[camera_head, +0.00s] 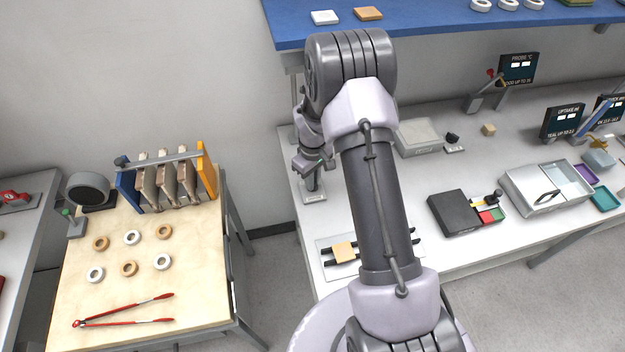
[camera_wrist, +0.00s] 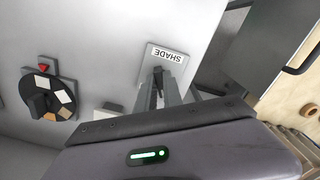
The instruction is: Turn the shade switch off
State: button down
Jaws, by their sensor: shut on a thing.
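The shade switch (camera_wrist: 158,74) shows in the wrist view as a small dark lever on a pale plate (camera_wrist: 150,60) labelled SHADE. My gripper (camera_wrist: 159,92) has its two grey fingers close together around the lever, shut on it. The fingers hide most of the lever, and I cannot tell whether it is set on or off. In the head view my gripper (camera_head: 316,166) is low behind my arm, at the left end of the grey bench, and the lever cannot be made out there.
A dial with coloured patches (camera_wrist: 47,96) and a red marker is left of the switch in the wrist view. In the head view, a blue shelf (camera_head: 430,24) overhangs the grey bench. A wooden table (camera_head: 205,270) with rings and tongs stands left, across a floor gap.

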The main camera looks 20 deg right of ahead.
dwell(0.4)
jog(key=c, duration=1.5)
grip_release()
notch_tip(320, 180, up, 17)
jog(key=p, duration=0.3)
jog(key=shift+r+p, duration=0.2)
jog(key=shift+p, duration=0.1)
